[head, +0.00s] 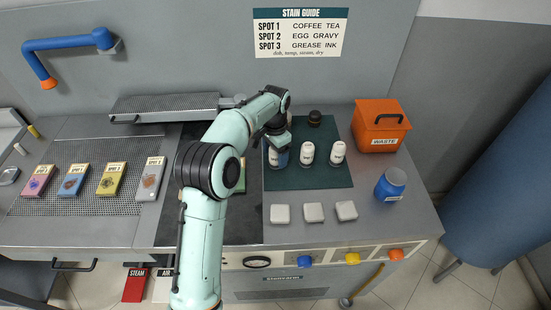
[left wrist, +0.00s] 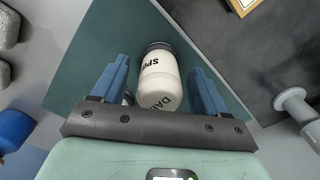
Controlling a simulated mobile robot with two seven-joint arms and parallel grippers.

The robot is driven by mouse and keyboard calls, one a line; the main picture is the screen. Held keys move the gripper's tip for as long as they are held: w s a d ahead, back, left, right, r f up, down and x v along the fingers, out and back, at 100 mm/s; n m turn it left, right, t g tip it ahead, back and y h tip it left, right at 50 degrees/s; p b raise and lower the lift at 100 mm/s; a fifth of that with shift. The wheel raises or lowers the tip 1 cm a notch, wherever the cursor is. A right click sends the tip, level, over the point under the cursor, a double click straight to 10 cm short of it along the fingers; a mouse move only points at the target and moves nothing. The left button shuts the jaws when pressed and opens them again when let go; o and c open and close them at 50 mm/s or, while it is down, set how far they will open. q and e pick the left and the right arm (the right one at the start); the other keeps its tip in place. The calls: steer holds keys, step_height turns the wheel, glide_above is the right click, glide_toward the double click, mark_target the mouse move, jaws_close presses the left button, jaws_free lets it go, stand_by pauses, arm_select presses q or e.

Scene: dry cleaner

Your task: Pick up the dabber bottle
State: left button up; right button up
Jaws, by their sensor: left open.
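A white dabber bottle (left wrist: 160,78) with a dark end and black lettering shows in the left wrist view, between the blue fingers of my left gripper (left wrist: 155,92). The gripper is open, with a visible gap on each side of the bottle. In the head view this bottle (head: 273,158) is partly hidden by my gripper (head: 279,152), at the left of the dark green mat (head: 325,178). Two similar white bottles stand to its right, a middle one (head: 307,153) and a right one (head: 338,152). My right gripper is in neither view.
A dark round-topped item (head: 315,118) stands behind the bottles. An orange waste bin (head: 380,126) and a blue jar (head: 390,185) are at the right. White blocks (head: 313,212) lie in front of the mat. Spot cards (head: 111,180) lie on the perforated board at the left.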

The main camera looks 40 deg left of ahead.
arm_select(q)
steer(key=c, duration=1.2)
steer(key=shift+o, duration=0.2)
steer(key=shift+r, duration=0.15)
